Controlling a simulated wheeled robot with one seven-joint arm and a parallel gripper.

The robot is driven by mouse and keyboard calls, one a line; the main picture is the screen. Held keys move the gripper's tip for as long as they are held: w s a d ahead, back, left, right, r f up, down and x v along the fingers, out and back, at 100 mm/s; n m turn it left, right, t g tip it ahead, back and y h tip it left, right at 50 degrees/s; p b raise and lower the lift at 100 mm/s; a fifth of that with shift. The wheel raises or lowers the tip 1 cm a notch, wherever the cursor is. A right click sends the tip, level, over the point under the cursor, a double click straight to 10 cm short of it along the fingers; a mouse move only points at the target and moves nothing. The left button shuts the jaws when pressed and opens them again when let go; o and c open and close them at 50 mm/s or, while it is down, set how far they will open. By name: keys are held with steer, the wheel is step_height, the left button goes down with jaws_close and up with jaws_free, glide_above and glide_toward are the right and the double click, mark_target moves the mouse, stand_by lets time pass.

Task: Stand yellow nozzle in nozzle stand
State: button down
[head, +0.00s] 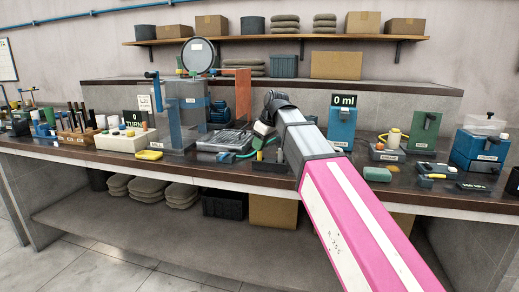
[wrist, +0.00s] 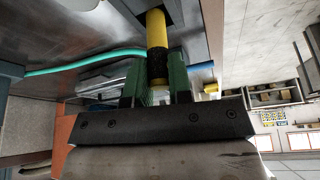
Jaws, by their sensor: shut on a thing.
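My gripper (wrist: 156,82) has green fingers, shut on the yellow nozzle (wrist: 156,30) by its black grip. In the wrist view the nozzle's yellow end points to the top edge, against a dark patch on a grey surface. I cannot tell whether this is the nozzle stand or whether the end is inside it. In the head view my gripper (head: 263,138) is low over the middle of the bench, partly behind my arm. A small yellow piece (head: 259,155) shows just below it. The stand is not clearly made out.
A green hose (wrist: 75,67) runs beside the nozzle. On the dark bench (head: 240,178), a clear tank with blue frame (head: 185,115) stands left, and a blue unit with a "0 ml" display (head: 343,125) stands right.

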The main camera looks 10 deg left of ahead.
steer(key=shift+f, duration=0.95)
steer(key=shift+f, duration=0.15)
steer(key=c, duration=1)
jaws_free()
steer(key=shift+c, duration=0.2)
steer(key=v, duration=1.2)
steer(key=shift+a, duration=0.1)
